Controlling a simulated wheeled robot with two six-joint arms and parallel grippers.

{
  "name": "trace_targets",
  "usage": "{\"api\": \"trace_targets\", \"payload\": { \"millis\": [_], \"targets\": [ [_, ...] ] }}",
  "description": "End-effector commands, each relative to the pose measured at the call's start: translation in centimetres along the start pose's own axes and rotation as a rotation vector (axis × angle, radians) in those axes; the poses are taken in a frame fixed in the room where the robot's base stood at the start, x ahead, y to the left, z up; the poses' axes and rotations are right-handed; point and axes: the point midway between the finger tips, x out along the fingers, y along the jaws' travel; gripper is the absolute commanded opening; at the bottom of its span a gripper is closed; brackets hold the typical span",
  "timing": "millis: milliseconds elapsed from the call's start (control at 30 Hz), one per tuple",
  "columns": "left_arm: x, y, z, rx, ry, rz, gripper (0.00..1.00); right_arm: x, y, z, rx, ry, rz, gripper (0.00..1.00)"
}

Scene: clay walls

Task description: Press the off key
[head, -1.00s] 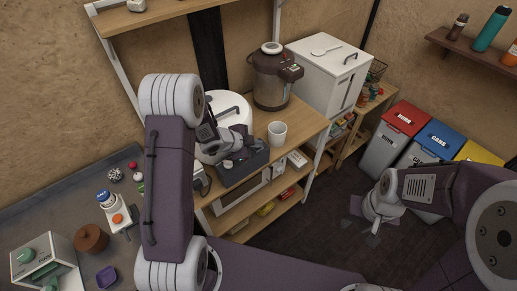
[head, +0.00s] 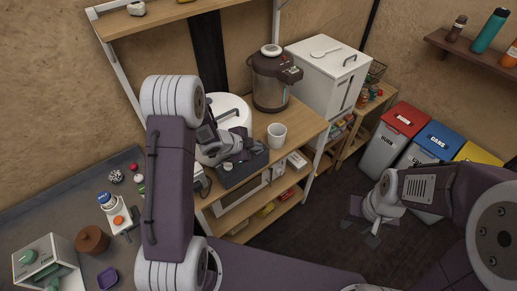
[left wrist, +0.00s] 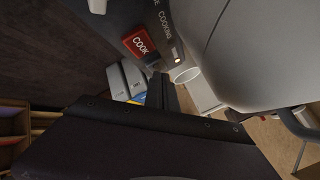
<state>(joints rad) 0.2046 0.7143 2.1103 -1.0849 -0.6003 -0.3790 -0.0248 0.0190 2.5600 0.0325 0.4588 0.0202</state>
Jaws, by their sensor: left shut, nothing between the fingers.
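The white rice cooker (head: 236,104) stands on the wooden shelf, with its dark control panel (head: 231,177) facing front. In the left wrist view the panel (left wrist: 112,16) shows a red key marked COOK (left wrist: 140,42) and a small pale light beside the word COOKING. No off key can be made out; the panel runs out of the top of that view. My left gripper (head: 247,153) is shut and empty, just over the panel. Its dark fingers (left wrist: 161,94) show below the COOK key; whether they touch the panel is unclear. My right gripper (head: 367,226) is open, over the floor.
A dark airpot (head: 271,84) and a white cup (head: 277,135) stand right of the cooker. Coloured-lid bins (head: 390,135) stand at right.

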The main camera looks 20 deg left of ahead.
Motion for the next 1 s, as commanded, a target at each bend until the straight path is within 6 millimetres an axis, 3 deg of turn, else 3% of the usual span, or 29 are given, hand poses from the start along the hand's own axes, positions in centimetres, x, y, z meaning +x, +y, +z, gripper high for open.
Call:
{"api": "trace_targets", "payload": {
  "millis": [367,800,1000],
  "targets": [
    [-0.3,-0.7,0.0,-0.002,-0.004,-0.009,0.0,-0.5,0.0,-0.1,0.0,0.0,0.0,0.36],
    [-3.5,-3.0,-2.5,0.002,0.0,-0.01,0.0,-4.9,-0.1,-0.5,0.0,0.0,0.0,0.36],
    [-3.7,-3.1,-2.6,0.002,0.0,-0.009,0.0,-5.1,-0.1,-0.5,0.0,0.0,0.0,0.36]
  ]
}}
